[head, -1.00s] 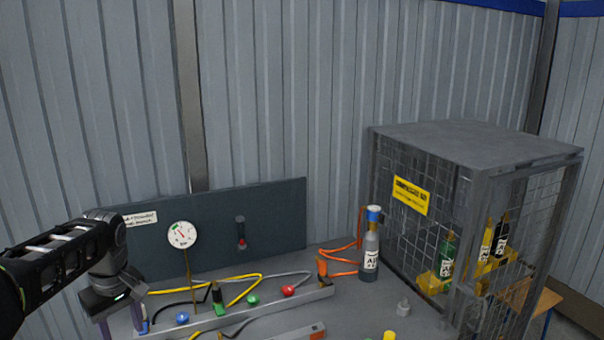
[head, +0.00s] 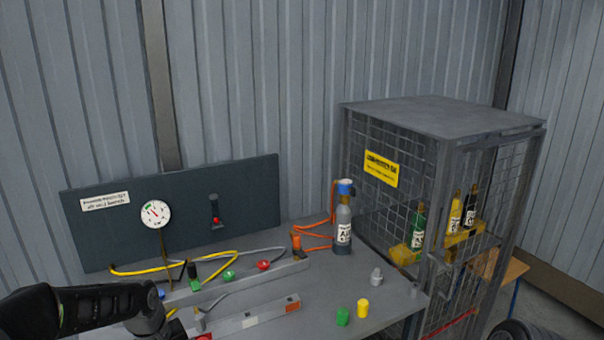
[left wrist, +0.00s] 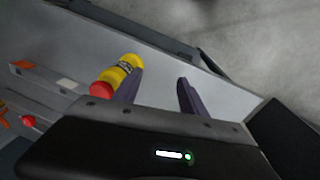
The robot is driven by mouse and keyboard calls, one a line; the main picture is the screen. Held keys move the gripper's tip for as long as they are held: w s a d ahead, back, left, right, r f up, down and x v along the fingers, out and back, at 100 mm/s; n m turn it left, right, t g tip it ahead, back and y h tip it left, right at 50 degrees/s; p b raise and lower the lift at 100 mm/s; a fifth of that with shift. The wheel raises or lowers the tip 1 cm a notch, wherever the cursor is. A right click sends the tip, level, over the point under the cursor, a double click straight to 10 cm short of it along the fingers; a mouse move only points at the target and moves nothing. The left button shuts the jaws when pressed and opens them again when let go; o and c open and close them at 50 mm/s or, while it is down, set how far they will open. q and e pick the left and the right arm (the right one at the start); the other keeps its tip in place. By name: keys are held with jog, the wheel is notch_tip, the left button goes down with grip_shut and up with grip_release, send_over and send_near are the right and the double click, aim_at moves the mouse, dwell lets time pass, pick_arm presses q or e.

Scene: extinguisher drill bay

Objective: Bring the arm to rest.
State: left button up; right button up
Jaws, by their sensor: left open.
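My left arm comes in low at the left of the head view, with its wrist (head: 150,318) at the bottom edge in front of the bench. Its fingers are out of that picture. In the left wrist view my left gripper (left wrist: 160,80) is open, with two dark purple fingers apart and nothing between them. A yellow cylinder with a dark label band and a red end (left wrist: 122,72) shows beside the left finger, partly covered by it; I cannot tell whether they touch. My right gripper is not in view.
The grey bench (head: 330,290) carries a slotted rail (head: 240,283), hoses, a gauge (head: 155,214), a grey bottle (head: 343,220), and green (head: 343,317) and yellow (head: 363,308) caps. A mesh cage (head: 440,170) with bottles stands at the right.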

pick_arm(q)
jog(key=s+d+f+m+h+b, duration=0.1)
jog(key=s+d+f+m+b, duration=0.1)
jog(key=s+d+f, duration=0.55)
jog(key=s+d+f+m+h+b, duration=0.25)
jog(key=d+f, duration=0.65)
jog(key=f, duration=0.5)
jog(key=s+d+f+b, duration=0.1)
jog(key=s+d+f, duration=0.2)
jog(key=s, duration=0.4)
jog(key=s+d+f+m+b, duration=0.1)
jog(key=s+d+f, duration=0.2)
jog(key=s+f, duration=0.2)
jog(key=shift+s+f+g, duration=0.3)
jog(key=shift+s, duration=0.95)
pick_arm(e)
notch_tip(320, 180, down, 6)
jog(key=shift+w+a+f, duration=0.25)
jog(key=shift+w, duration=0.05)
pick_arm(q)
jog(key=shift+c, duration=0.3)
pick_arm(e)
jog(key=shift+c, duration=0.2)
